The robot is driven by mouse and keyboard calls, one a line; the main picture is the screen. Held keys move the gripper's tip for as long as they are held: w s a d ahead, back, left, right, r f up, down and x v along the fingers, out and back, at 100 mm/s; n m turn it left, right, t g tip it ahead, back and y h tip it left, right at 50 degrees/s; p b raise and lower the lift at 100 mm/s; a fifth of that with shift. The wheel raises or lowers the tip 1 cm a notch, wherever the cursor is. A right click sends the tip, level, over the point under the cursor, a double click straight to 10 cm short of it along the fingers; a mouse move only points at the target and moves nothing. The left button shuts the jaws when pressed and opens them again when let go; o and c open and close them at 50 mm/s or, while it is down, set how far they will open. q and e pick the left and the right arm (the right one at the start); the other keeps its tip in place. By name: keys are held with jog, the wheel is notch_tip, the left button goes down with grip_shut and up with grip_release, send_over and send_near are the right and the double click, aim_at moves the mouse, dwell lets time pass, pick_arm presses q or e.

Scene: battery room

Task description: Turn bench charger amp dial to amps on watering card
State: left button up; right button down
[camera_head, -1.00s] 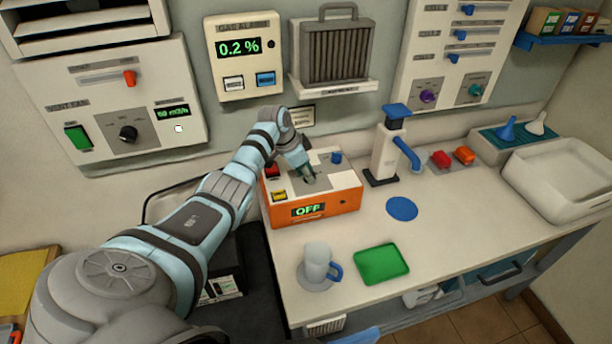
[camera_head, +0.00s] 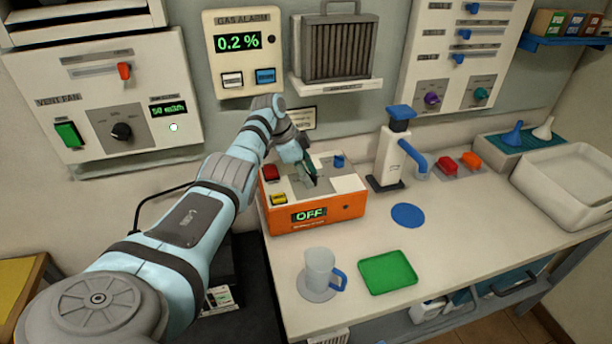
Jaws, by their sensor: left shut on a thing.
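The orange bench charger (camera_head: 340,212) stands on the white bench, its display (camera_head: 309,215) reading OFF. Its pale top carries a red button (camera_head: 270,172), a yellow button (camera_head: 279,198) and a blue knob (camera_head: 338,160). My left gripper (camera_head: 312,179) points down onto the grey panel in the middle of the charger's top. It is shut on a small part there, apparently the amp dial, which the fingers largely hide. A small card (camera_head: 301,119) is on the wall behind the charger; its writing is too small to read. My right gripper is not in view.
A white dispenser (camera_head: 387,158) with a blue spout stands right of the charger. A clear mug (camera_head: 319,268), a green tray (camera_head: 387,272) and a blue disc (camera_head: 408,215) lie in front. A white basin (camera_head: 570,180) is at right. The vent fan panel (camera_head: 90,85) hangs at left.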

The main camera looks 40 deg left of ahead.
pick_arm(q)
jog(key=shift+d+f, duration=0.15)
jog(key=shift+f, duration=0.05)
jog(key=o, duration=1.1)
jog(key=shift+w, duration=0.15)
jog(key=shift+r, duration=0.25)
jog(key=v, duration=1.1)
jog(key=shift+r, duration=0.3)
